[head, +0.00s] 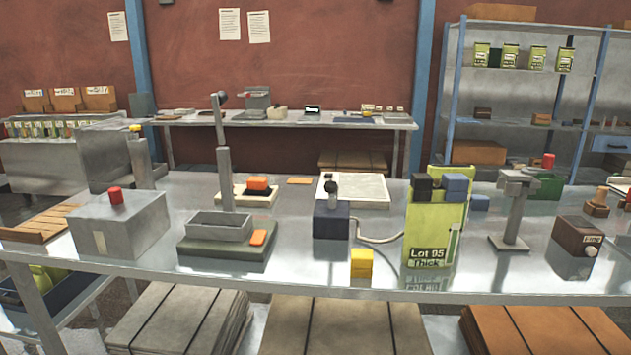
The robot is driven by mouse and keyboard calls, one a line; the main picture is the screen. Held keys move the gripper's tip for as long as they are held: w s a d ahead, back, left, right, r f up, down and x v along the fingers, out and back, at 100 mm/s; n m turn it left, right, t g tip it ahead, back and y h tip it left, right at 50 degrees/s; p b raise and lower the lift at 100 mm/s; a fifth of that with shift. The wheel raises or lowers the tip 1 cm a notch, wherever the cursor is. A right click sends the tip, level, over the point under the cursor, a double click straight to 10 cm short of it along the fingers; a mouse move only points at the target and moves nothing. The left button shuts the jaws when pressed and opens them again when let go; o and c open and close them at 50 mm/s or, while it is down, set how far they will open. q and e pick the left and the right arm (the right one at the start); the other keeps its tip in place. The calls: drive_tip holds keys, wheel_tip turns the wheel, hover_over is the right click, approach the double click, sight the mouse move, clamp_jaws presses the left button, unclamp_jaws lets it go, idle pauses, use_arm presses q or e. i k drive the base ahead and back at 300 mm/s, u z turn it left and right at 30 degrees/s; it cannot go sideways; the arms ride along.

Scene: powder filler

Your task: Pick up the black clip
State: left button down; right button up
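A black block-shaped piece (422,187), which looks like the black clip, sits at the top left corner of a yellow-green bag (432,235). The bag stands upright near the front edge of the metal table (300,274) and its label reads "Lot 95 Thick". A blue block-shaped piece (456,184) sits right beside the black one, on the bag's top right. I cannot tell whether the two touch. Neither of my grippers shows in the head view.
A yellow block (361,264) lies left of the bag. A dark blue box with a black knob (332,220) stands further left, with a cable toward the bag. A grey stand (512,212) rises to the right. A scale-like tray (219,227) and grey box (121,224) stand left.

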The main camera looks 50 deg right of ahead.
sight(422, 183)
drive_tip(key=u, duration=0.3)
drive_tip(key=i, duration=1)
drive_tip(key=z, duration=1.75)
